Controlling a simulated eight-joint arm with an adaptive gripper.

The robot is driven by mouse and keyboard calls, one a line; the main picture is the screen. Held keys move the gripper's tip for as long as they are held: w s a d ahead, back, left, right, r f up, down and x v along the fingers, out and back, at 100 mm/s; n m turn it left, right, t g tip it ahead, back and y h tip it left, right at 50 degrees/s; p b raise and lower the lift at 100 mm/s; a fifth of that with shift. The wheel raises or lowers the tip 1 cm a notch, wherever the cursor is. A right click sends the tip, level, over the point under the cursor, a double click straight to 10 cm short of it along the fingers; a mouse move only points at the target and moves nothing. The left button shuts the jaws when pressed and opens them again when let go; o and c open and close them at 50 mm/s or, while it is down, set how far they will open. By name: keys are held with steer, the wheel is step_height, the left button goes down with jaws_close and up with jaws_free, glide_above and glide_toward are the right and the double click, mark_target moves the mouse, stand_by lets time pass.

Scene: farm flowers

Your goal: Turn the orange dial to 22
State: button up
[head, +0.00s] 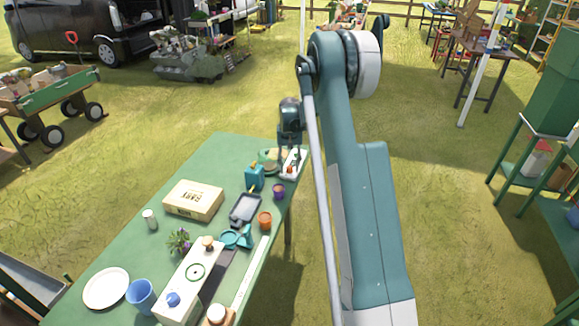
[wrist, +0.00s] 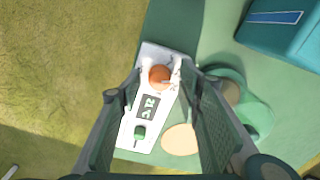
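The orange dial (wrist: 158,76) sits near one end of a white panel (wrist: 140,143) in the wrist view. The panel also has a dark display (wrist: 147,107) with pale digits, too blurred to read surely, and a green button (wrist: 140,132). My gripper (wrist: 160,70) is open, its two fingers on either side of the dial in the picture, with gaps on both sides. I cannot tell whether the fingertips are at the dial's height. In the head view, my gripper (head: 290,156) is above the white panel (head: 299,160) at the table's far right corner.
A teal box (head: 255,178), a purple pot (head: 279,191), a dark tray (head: 245,208) and an orange pot (head: 265,220) stand nearby on the green table (head: 225,152). A beige disc (wrist: 182,140) lies beside the panel. Grass is open beyond the table edge.

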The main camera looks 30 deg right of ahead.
mark_target(289, 167)
steer(key=shift+r, duration=0.1)
step_height(289, 167, up, 12)
stand_by(0.7)
steer(key=shift+a, duration=0.1)
stand_by(0.4)
